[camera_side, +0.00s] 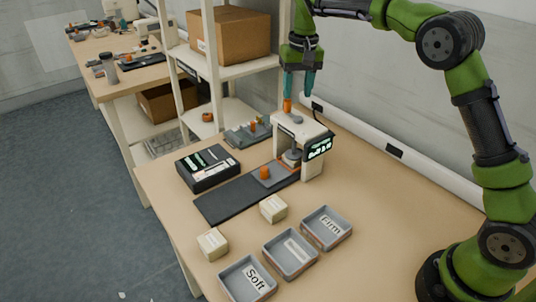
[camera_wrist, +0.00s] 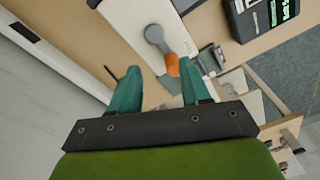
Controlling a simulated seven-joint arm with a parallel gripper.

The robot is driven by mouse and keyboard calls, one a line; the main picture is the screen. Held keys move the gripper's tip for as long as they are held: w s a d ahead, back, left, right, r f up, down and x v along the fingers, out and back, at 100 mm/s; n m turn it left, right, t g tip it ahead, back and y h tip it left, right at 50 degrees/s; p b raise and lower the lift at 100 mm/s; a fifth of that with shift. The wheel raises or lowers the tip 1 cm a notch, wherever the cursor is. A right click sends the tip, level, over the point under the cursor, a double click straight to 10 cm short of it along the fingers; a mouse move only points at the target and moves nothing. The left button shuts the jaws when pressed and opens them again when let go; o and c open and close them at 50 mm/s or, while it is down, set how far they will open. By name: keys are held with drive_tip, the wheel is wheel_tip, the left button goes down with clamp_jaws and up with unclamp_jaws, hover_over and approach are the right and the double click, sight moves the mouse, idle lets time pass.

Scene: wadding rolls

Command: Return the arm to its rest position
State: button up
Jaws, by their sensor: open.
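My gripper (camera_side: 299,86) is raised over the back of the table, above the white press-like device (camera_side: 290,124). Its two teal fingers are apart with nothing between them. In the wrist view the open fingers (camera_wrist: 160,82) point toward the device's grey lever (camera_wrist: 156,36) with an orange handle (camera_wrist: 172,64). The handle shows in the side view (camera_side: 287,106) just below the left fingertip; whether they touch cannot be told. A small orange piece (camera_side: 264,173) sits on a grey plate in front of the device, on a dark strip (camera_side: 232,199).
Three grey trays stand at the front: "Soft" (camera_side: 232,291), a middle one (camera_side: 272,255) and "Firm" (camera_side: 318,241). Two cream blocks (camera_side: 273,208) (camera_side: 212,243) lie nearby. A dark box (camera_side: 208,167) is at left. A shelf with a carton (camera_side: 233,35) stands behind. Table right of the device is clear.

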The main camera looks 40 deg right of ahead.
drive_tip(key=s+a+r+t+y, duration=0.1)
drive_tip(key=s+a+t, duration=0.1)
drive_tip(key=s, duration=1.2)
drive_tip(key=s+a+r+n+t+y, duration=0.1)
drive_tip(key=s+t, duration=0.3)
drive_tip(key=s, duration=1.1)
drive_tip(key=shift+a+r, duration=0.35)
drive_tip(key=shift+a, duration=0.55)
